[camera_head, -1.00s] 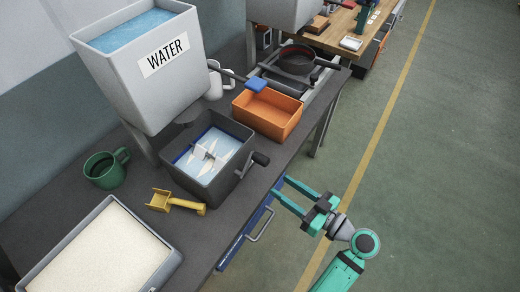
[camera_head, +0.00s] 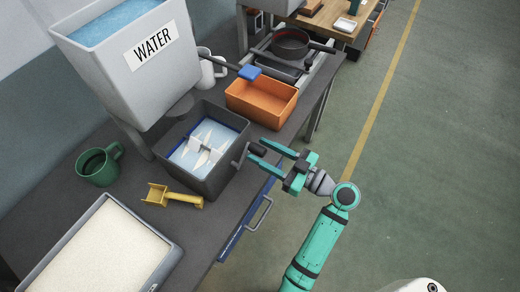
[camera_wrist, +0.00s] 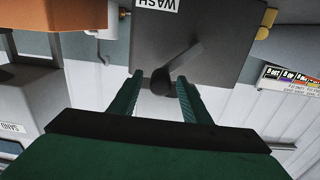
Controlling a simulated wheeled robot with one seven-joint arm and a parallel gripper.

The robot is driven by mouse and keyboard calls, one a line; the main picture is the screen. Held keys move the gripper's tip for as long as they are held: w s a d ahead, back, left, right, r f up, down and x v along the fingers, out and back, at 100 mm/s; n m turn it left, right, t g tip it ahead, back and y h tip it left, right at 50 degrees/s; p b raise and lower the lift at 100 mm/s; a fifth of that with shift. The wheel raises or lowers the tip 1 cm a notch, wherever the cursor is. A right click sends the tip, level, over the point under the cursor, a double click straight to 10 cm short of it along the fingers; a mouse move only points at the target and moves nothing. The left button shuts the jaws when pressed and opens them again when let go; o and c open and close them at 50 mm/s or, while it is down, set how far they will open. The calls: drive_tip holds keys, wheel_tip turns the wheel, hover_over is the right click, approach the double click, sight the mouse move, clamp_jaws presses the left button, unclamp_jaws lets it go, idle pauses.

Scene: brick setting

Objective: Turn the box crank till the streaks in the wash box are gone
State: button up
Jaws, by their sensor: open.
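The wash box (camera_head: 217,180) is a dark grey open box on the bench, with pale blue water inside. Pale streaks (camera_head: 205,150) and a white paddle (camera_head: 194,147) show in the water. In the wrist view its wall (camera_wrist: 205,25) carries a WASH label. The box crank (camera_head: 241,155) is a dark arm with a black handle on the box's right side; the handle also shows in the wrist view (camera_wrist: 161,80). My gripper (camera_head: 258,153) is open at the handle. In the wrist view its green fingers lie on either side of the handle's end, with gaps visible.
A grey WATER tank (camera_head: 135,80) stands behind the box. An orange bin (camera_head: 262,103) is right of it, a yellow scoop (camera_head: 174,197) and green mug (camera_head: 98,166) left. A tray of pale grains (camera_head: 95,250) is in front. A blue drawer with a handle (camera_head: 261,214) is below.

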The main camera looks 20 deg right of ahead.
drive_tip(key=shift+w+a, duration=0.3)
clamp_jaws()
drive_tip(key=shift+a, duration=0.15)
